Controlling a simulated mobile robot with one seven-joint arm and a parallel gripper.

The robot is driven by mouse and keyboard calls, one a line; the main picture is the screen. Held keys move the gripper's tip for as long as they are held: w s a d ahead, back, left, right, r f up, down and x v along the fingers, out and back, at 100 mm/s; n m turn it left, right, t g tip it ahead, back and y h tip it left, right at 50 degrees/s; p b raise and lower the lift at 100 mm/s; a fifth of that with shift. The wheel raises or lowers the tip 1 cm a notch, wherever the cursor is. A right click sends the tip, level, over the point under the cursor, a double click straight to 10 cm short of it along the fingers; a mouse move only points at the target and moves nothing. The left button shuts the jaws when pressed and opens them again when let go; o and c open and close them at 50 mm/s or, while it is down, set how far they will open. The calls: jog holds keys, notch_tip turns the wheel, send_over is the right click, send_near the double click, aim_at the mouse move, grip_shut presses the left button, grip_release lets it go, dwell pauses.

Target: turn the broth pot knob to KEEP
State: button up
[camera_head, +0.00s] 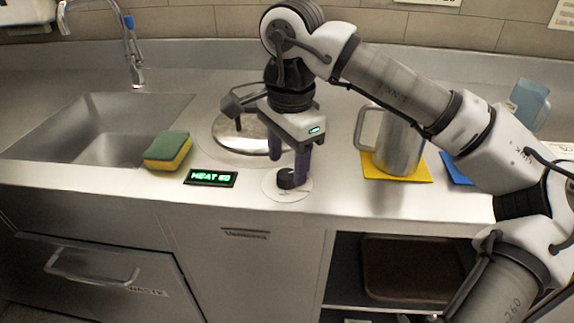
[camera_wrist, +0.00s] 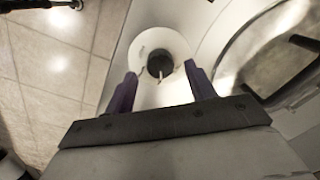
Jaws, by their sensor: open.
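The black knob (camera_head: 290,178) sits on a pale round dial plate (camera_head: 272,188) near the counter's front edge. In the wrist view the knob (camera_wrist: 160,64) stands just beyond the fingertips, roughly between them. My gripper (camera_head: 287,182) is open above the knob, pointing down, with its purple fingers apart; it also shows in the wrist view (camera_wrist: 159,75). The fingers look clear of the knob. The broth pot's round lid (camera_head: 240,130) sits in the counter behind my gripper. A small display (camera_head: 211,177) left of the knob shows green text, seemingly "HEAT" with a blurred number.
A green and yellow sponge (camera_head: 168,151) lies between the sink (camera_head: 85,135) and the display. A metal pitcher (camera_head: 400,143) stands on a yellow mat (camera_head: 418,174) to the right. A blue jug (camera_head: 528,104) is at the back right. The counter edge is close in front of the dial.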

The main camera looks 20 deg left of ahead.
aim_at(289, 177)
notch_tip(289, 177, up, 12)
jog(key=shift+s+d+f+p, duration=0.2)
jog(key=shift+d+p, duration=0.05)
jog(key=shift+p, duration=0.15)
jog(key=shift+s+f, duration=0.1)
